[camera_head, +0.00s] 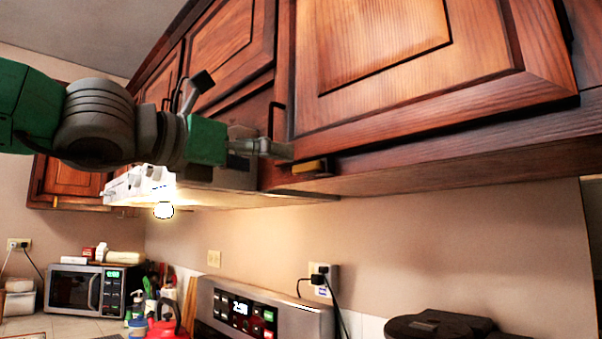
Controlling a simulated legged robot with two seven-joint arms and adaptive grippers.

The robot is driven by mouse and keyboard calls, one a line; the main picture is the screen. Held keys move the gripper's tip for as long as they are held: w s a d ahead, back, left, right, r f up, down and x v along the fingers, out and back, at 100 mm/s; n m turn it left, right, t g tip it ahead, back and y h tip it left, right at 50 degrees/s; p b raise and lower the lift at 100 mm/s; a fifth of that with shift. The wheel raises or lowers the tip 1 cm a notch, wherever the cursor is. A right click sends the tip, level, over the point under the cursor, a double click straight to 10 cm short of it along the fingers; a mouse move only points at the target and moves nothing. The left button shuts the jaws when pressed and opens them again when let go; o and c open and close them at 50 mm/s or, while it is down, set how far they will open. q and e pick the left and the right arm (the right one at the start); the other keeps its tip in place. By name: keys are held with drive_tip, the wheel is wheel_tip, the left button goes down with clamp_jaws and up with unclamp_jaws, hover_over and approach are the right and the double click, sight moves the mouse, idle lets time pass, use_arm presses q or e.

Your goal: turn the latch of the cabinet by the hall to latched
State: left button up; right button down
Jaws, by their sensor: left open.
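The wooden cabinet (490,95) fills the upper right of the head view, with its large panelled door shut or nearly so. A small yellow latch (309,167) with a dark end lies about level at the lower left corner of this door, on the bottom rail. My left gripper (284,150) reaches in from the left with its fingertips just left of and slightly above the latch. It is open, and I cannot tell whether a fingertip touches the latch. My right gripper is out of view.
Dark handles (276,120) stick out from the doors near my left gripper. A range hood (230,178) with a lit lamp hangs below my left arm. A microwave (95,290), stove (262,312) and red kettle (168,328) stand below. The wall under the cabinet is mostly bare.

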sight(304, 166)
use_arm(q)
drive_tip(key=x, duration=0.8)
drive_tip(key=shift+d, duration=0.6)
drive_tip(key=shift+s+a, duration=0.1)
drive_tip(key=shift+a, duration=0.45)
drive_tip(key=shift+c, duration=0.8)
drive_tip(key=shift+a, duration=0.2)
drive_tip(key=c, duration=1)
drive_tip(key=shift+s+d, duration=0.1)
